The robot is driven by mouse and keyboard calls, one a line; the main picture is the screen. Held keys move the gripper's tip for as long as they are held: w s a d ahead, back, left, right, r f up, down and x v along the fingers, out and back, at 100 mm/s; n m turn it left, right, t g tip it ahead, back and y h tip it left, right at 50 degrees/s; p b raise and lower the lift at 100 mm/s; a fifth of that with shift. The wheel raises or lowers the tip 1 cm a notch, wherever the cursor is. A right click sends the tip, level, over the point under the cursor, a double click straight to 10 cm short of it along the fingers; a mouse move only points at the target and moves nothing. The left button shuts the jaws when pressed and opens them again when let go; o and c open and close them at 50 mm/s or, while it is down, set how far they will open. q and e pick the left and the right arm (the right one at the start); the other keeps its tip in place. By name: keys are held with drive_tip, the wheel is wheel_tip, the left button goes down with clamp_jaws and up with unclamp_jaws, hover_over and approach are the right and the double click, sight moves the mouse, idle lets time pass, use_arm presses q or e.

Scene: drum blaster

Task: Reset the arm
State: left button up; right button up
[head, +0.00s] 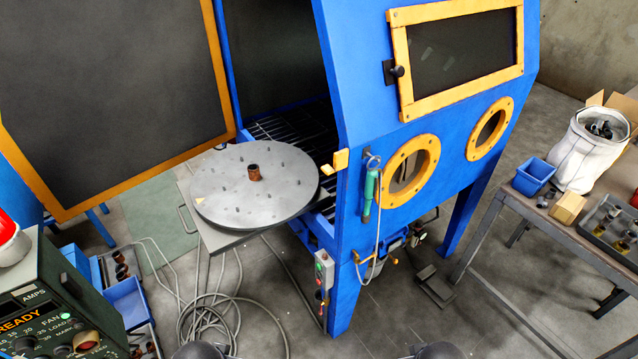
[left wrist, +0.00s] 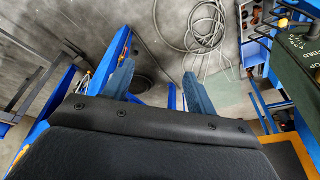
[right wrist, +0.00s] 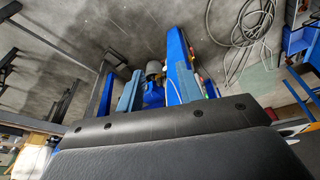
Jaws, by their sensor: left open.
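My left gripper (left wrist: 158,70) shows in the left wrist view with its two blue fingers spread apart and nothing between them but the floor beyond. My right gripper (right wrist: 171,75) shows in the right wrist view, its fingers also apart. A blue cabinet leg and a grey part lie beyond them, not held. In the head view neither gripper's fingers can be made out; only dark rounded shapes show at the bottom edge. A rusty cylindrical part (head: 254,172) stands upright on the round grey turntable (head: 215,190), apart from both grippers.
The blue blast cabinet (head: 355,120) stands ahead with its door (head: 100,90) swung open at left. A dark green control box (head: 60,300) is at front left. A workbench (head: 540,215) with a blue bin, white bag and tray is at right. Hoses (head: 215,325) lie on the floor.

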use_arm(q)
drive_tip(key=s+d+f+b, duration=0.1)
drive_tip(key=f+b, duration=0.2)
drive_tip(key=f, duration=1.2)
drive_tip(key=s+d+f+g+b, duration=0.1)
drive_tip(key=s+f+b, duration=0.1)
drive_tip(key=f, duration=1.3)
drive_tip(key=s+d+f+g+b, duration=0.1)
drive_tip(key=f+b, duration=0.3)
drive_tip(key=f, duration=1.1)
drive_tip(key=shift+s+d, duration=0.2)
drive_tip(key=shift+s, duration=0.55)
use_arm(e)
drive_tip(key=s+a+f+g, duration=0.1)
drive_tip(key=s+f, duration=0.1)
drive_tip(key=f, duration=2)
drive_tip(key=s+a+f+g, duration=0.1)
drive_tip(key=s+a+f, duration=0.1)
drive_tip(key=f, duration=2.1)
drive_tip(key=shift+s+a, duration=0.2)
drive_tip(key=shift+s, duration=0.55)
use_arm(q)
drive_tip(key=shift+f, duration=0.1)
drive_tip(key=shift+c, duration=0.3)
use_arm(e)
drive_tip(key=shift+f, duration=0.1)
